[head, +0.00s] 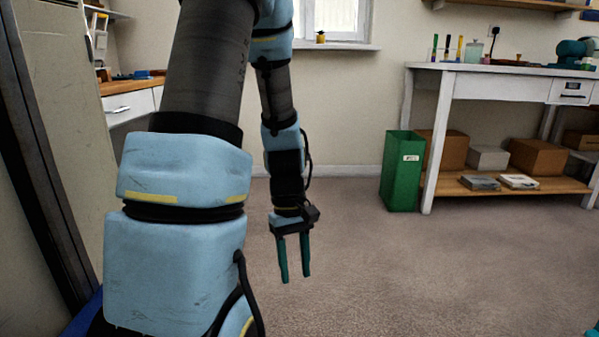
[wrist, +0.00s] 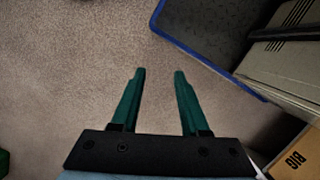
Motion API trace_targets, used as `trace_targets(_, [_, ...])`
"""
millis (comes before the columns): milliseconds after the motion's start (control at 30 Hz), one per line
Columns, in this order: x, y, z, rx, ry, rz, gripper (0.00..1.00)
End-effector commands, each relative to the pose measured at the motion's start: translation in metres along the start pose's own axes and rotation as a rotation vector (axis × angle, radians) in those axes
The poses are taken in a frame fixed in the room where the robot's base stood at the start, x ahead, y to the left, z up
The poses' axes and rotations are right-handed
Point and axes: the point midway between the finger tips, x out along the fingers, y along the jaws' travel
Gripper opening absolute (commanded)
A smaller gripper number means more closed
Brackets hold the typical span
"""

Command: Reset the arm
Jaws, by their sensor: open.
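My arm hangs down in the left half of the head view, folded so that my gripper (head: 296,280) points at the floor. Its two green fingers are apart with nothing between them. In the wrist view my gripper (wrist: 158,74) is also open and empty, above bare carpet (wrist: 70,70). The gripper touches nothing that I can see.
A white workbench (head: 440,130) stands at the right, with boxes on its lower shelf. A green bin (head: 402,172) stands at its left end. A blue-edged dark mat (wrist: 205,30) and a cardboard box (wrist: 298,155) show in the wrist view. The carpet's middle is clear.

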Motion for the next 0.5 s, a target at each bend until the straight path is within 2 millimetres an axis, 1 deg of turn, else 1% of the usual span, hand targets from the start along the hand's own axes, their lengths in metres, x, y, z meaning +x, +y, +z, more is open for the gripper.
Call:
trace_targets(33, [-0.017, -0.008, -0.002, 0.071, 0.056, 0.016, 0.45])
trace_targets(100, [-0.033, -0.018, -0.004, 0.169, 0.123, 0.025, 0.45])
trace_targets(200, [-0.051, -0.031, -0.005, 0.291, 0.206, 0.025, 0.45])
trace_targets(433, [-0.086, -0.054, -0.005, 0.522, 0.374, 0.000, 0.45])
trace_targets(467, [-0.092, -0.056, -0.003, 0.542, 0.387, -0.004, 0.45])
trace_targets(500, [-0.103, -0.055, 0.000, 0.538, 0.378, -0.004, 0.45])
